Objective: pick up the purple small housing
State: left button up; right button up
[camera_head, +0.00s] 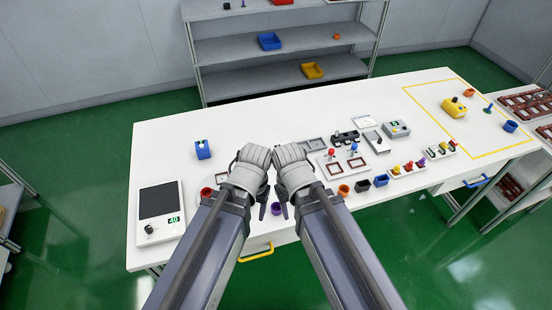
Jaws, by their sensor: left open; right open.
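The purple small housing (276,209) looks like a small round cup on the white table near its front edge. It shows in the gap between my two grippers, partly hidden by them. My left gripper (263,212) hangs fingers down just left of it, and my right gripper (285,211) just right of it. Both are open with nothing visible in them. I cannot tell their height above the table or whether either touches the housing.
An orange cup (344,190), a black housing (362,186) and a blue one (381,180) stand to the right along the front edge. A red cup (206,193) stands left. A scale (160,211) is far left. The white table (300,115) is clear at the back.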

aim_at(275, 208)
jog(key=k+l+u, duration=0.35)
jog(key=k, duration=0.4)
jog(key=k+l+u, duration=0.2)
jog(key=k, duration=0.2)
